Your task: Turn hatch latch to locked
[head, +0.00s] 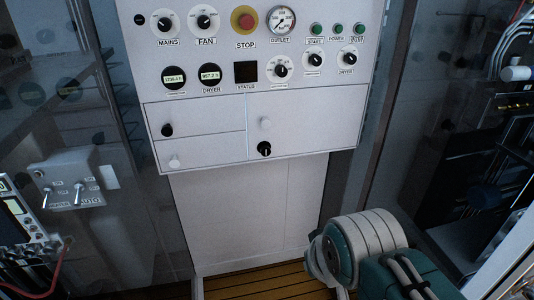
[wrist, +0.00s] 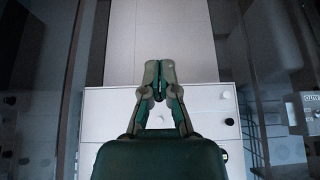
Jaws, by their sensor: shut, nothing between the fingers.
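The white hatch panel (head: 205,118) in the head view has a large right door and two smaller left doors. A black latch knob (head: 264,149) with a pale mark sits low on the right door, below a white knob (head: 265,122). A black knob (head: 167,130) is on the upper left door and a white knob (head: 174,161) on the lower left. I cannot tell which one the task means. In the wrist view, which is upside down, my gripper (wrist: 157,82) is shut and empty in front of the panel's lower edge. It hides part of the right door.
Above the hatches are dials, a red stop button (head: 244,19) and a gauge (head: 282,19). A grey switch box (head: 69,178) stands left. Dark equipment (head: 500,110) is at right. Below the hatches is a plain white panel (head: 245,210) above a slatted floor (head: 265,277).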

